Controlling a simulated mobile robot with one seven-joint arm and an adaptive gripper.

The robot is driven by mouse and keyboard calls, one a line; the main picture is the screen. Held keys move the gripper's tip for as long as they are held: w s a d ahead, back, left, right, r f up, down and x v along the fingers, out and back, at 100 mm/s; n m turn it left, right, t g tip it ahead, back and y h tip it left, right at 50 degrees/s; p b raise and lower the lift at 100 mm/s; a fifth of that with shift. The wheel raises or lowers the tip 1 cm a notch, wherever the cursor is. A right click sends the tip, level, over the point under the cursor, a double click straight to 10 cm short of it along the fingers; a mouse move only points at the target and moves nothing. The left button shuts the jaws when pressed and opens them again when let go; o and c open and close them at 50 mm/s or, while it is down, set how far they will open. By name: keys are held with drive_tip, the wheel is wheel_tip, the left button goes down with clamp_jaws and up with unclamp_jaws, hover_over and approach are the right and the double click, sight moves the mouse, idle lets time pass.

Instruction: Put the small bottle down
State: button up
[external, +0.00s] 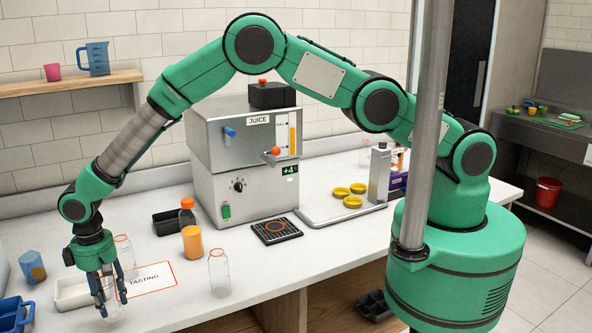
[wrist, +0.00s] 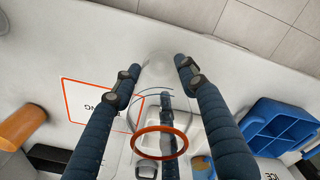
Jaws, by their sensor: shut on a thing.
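My gripper (external: 108,298) points straight down at the front left of the counter. It is shut on a small clear bottle (external: 113,312), which is upright between the fingers. The held bottle also shows as a pale, see-through shape between the fingertips in the wrist view (wrist: 160,70). I cannot tell whether its base touches the counter. A second clear bottle (external: 123,252) stands close behind my gripper, and a third (external: 217,274) stands right of the tasting card.
The TASTING card (external: 143,281) lies right of my gripper, a white tray (external: 72,293) to its left. A blue crate (external: 14,312) and a blue cup (external: 32,266) are farther left. The juice bottle (external: 191,240) and juicer (external: 240,165) stand behind. The counter's front edge is near.

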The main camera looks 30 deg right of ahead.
drive_tip(key=shift+f, duration=1.4)
drive_tip(key=shift+f, duration=0.15)
drive_tip(key=o, duration=0.9)
drive_tip(key=shift+o, duration=0.2)
drive_tip(key=shift+r, duration=0.2)
drive_tip(key=shift+r, duration=5.95)
